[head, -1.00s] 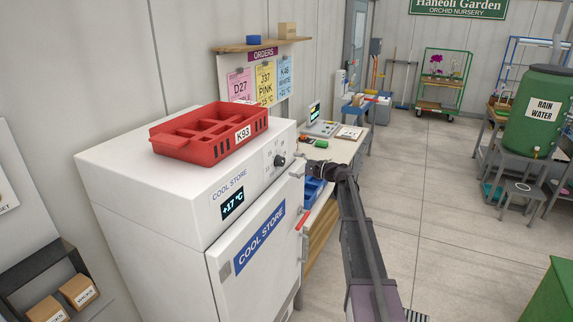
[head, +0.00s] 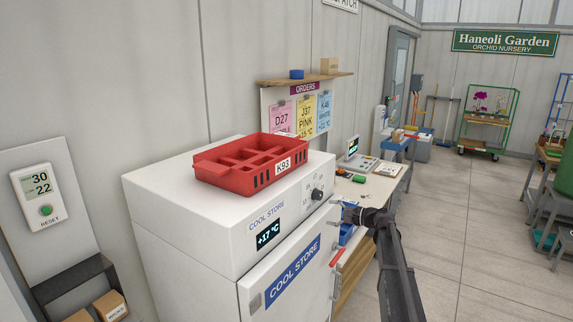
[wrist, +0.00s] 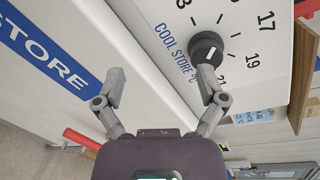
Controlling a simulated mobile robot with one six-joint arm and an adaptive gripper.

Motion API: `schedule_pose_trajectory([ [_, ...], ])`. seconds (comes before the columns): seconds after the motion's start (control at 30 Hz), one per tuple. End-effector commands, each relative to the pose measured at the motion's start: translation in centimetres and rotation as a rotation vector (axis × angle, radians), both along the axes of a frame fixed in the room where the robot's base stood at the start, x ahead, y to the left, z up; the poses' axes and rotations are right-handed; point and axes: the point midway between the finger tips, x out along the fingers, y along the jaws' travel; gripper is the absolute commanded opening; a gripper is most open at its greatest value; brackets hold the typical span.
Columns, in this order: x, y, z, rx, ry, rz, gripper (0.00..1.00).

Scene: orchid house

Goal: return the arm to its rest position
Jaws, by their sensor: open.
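My gripper is in the wrist view (wrist: 162,88), with its two fingers spread apart and nothing between them. Its right fingertip shows beside the black dial (wrist: 207,50) of the cool store; I cannot tell whether they touch. In the head view my arm reaches up from the bottom right, and my gripper (head: 350,212) shows small and dark at the front of the white cool store (head: 165,215), near the dial's right side. The cool store's display reads +17 °C, and its door looks shut.
A red crate (head: 222,181) labelled K93 stands on top of the cool store. A red door handle (wrist: 82,139) sticks out from the front. A workbench (head: 383,186) stands just beyond. A wall panel with a reset button (head: 46,210) is at left. The floor (head: 450,240) at right is open.

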Motion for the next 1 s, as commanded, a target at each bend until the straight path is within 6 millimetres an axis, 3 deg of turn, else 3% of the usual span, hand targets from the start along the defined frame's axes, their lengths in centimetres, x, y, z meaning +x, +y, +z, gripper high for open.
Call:
schedule_pose_trajectory([
  [0.03, -1.7, 1.1, -1.2, -0.050, -0.002, 0.022, 0.90],
  [0.2, -6.9, 4.1, -5.3, -0.272, -0.016, 0.117, 0.90],
  [0.5, -16.8, 6.9, -12.4, -0.676, -0.034, 0.329, 0.90],
  [0.77, -25.5, 6.8, -17.3, -1.006, -0.033, 0.536, 0.90],
  [1.0, -33.0, 5.0, -20.3, -1.284, -0.013, 0.735, 0.90],
])
